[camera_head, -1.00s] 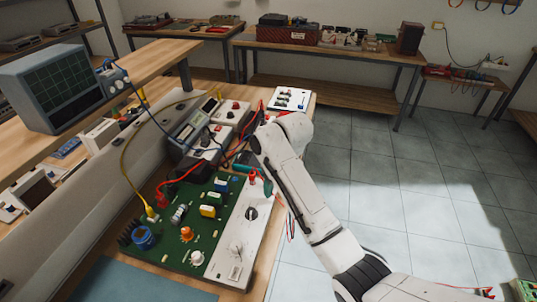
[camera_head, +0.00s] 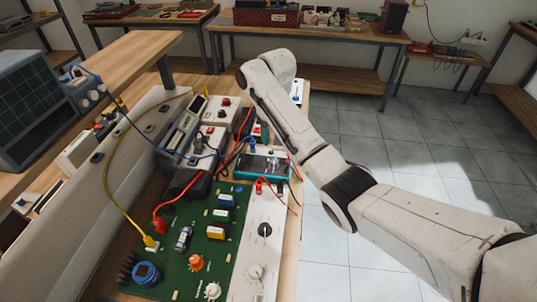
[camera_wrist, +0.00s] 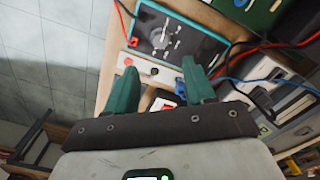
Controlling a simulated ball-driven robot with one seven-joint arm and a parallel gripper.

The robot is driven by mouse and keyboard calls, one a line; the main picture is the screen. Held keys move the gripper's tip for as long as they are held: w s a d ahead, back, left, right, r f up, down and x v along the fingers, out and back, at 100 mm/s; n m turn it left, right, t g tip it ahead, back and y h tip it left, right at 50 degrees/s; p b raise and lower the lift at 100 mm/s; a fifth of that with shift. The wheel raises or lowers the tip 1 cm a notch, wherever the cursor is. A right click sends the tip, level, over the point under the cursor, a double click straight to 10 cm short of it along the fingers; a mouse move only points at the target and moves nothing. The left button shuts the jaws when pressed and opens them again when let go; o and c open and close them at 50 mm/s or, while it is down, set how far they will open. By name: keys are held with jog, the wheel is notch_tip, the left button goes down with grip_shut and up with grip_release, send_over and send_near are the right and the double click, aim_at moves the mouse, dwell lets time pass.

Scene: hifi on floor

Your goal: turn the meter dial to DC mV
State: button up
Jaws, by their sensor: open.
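The meter (camera_head: 252,168) is a teal-cased multimeter lying on the bench just beyond the green circuit board. It also shows at the top of the wrist view (camera_wrist: 178,35), with a dark face and pale dial markings. The dial (camera_wrist: 166,36) is small and blurred, and I cannot tell its setting. In the wrist view, my gripper (camera_wrist: 160,82) is open, its two green fingers apart with nothing held between them. The fingers are apart from the meter, which lies beyond their tips.
Red and blue leads run around the meter. The green circuit board (camera_head: 185,245) and a white panel with knobs (camera_head: 258,250) lie nearer. A grey bench instrument (camera_head: 182,128) stands left of the meter. Open tiled floor (camera_head: 380,150) lies right of the bench.

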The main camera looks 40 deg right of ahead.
aim_at(274, 161)
notch_tip(274, 161, down, 10)
dwell(0.5)
grip_shut()
dwell(0.4)
